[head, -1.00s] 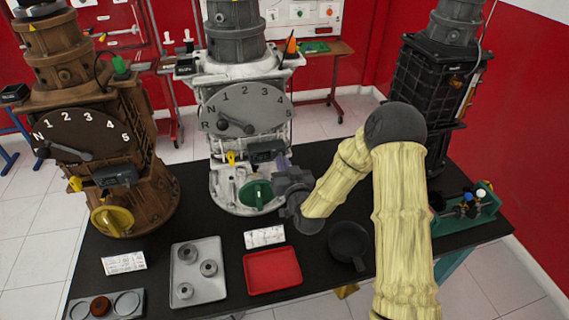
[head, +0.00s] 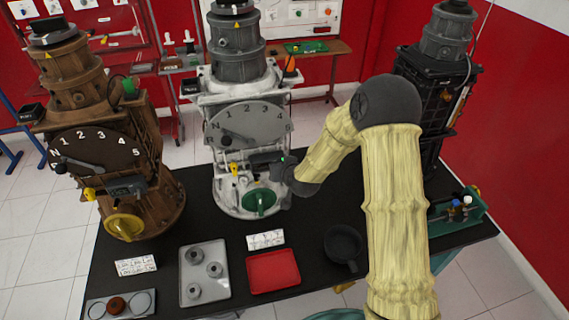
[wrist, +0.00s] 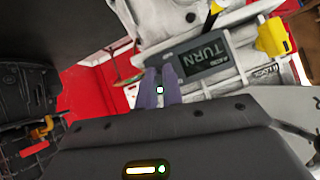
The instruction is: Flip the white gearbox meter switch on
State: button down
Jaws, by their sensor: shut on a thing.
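The white gearbox (head: 222,180) stands in the middle of the table, with a grey numbered dial on its front. Its dark meter (head: 262,160) sits below the dial, and the wrist view shows the meter (wrist: 203,66) up close with a "TURN" label. My gripper (head: 272,170) is at the meter's right end in the head view. Its purple fingers (wrist: 160,88) are close together against that end in the wrist view. They are shut on a small part there that they mostly hide. I cannot make out the switch's position.
A yellow part (wrist: 272,36) is at the meter's other end. A green handle (head: 260,203) is just below my gripper. A brown gearbox (head: 140,165) stands left, a black one (head: 425,110) right. A grey tray (head: 190,300), red tray (head: 273,285) and black pan (head: 343,245) lie in front.

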jog(key=shift+w+r+g+p, duration=0.25)
jog(key=shift+r+g+p, duration=0.05)
jog(key=shift+r+p, duration=0.1)
jog(key=c, duration=1.5)
grip_release()
jog(key=shift+c, duration=0.2)
jog(key=shift+f, duration=0.1)
jog(key=shift+a+f, duration=0.1)
jog(key=shift+s, duration=0.1)
jog(key=b+v, duration=0.3)
jog(key=v, duration=1.4)
jog(key=shift+r+b, duration=0.3)
